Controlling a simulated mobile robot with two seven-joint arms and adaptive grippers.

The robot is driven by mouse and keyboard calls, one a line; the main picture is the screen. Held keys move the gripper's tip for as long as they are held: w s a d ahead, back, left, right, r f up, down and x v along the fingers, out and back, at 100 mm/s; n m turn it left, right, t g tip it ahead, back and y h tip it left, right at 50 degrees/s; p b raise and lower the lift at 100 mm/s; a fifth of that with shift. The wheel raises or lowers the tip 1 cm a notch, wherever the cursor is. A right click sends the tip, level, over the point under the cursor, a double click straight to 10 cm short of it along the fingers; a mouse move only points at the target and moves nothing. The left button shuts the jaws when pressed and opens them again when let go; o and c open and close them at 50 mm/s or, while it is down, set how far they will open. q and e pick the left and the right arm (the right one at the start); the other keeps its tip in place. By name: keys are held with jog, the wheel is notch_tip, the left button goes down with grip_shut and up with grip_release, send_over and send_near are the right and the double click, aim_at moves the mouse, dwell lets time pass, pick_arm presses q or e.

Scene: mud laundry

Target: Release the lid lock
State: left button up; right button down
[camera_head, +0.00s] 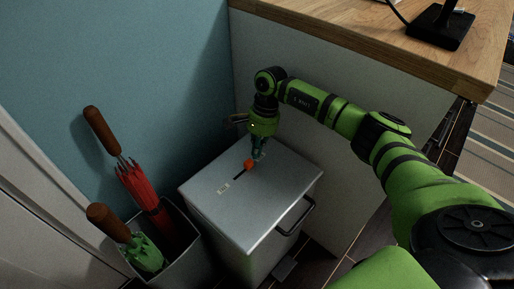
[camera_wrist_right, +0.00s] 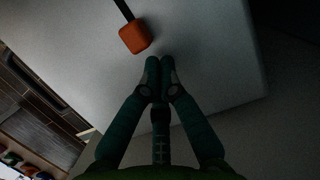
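The lidded bin (camera_head: 228,199) is a pale grey box with a flat lid (camera_head: 267,207) and a dark handle (camera_head: 296,217) on its front right side. An orange-red knob (camera_head: 248,165) sits on the lid at one end of a dark slot (camera_head: 239,174). In the right wrist view the orange knob (camera_wrist_right: 135,37) is just beyond and left of my fingertips, apart from them. My right gripper (camera_head: 259,155) is low over the lid beside the knob. Its fingertips (camera_wrist_right: 159,68) are together with nothing visible between them. My left gripper is not in view.
A grey umbrella stand (camera_head: 193,262) with a red umbrella (camera_head: 139,187) and a green umbrella (camera_head: 144,252) stands left of the bin. A wooden counter (camera_head: 385,40) with a white side panel is behind and right. A blue wall (camera_head: 150,60) is behind.

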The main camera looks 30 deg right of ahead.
aim_at(250, 159)
jog(key=a, duration=0.1)
jog(key=s+a, duration=0.1)
jog(key=a, duration=0.1)
jog(key=a+p, duration=0.1)
jog(key=a, duration=0.1)
jog(key=shift+s+a, duration=0.2)
jog(key=shift+s, duration=0.2)
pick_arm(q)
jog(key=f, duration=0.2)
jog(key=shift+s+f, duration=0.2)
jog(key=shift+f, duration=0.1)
pick_arm(e)
jog(key=s+v, duration=0.1)
jog(key=v, duration=1.1)
jog(key=shift+w, duration=0.45)
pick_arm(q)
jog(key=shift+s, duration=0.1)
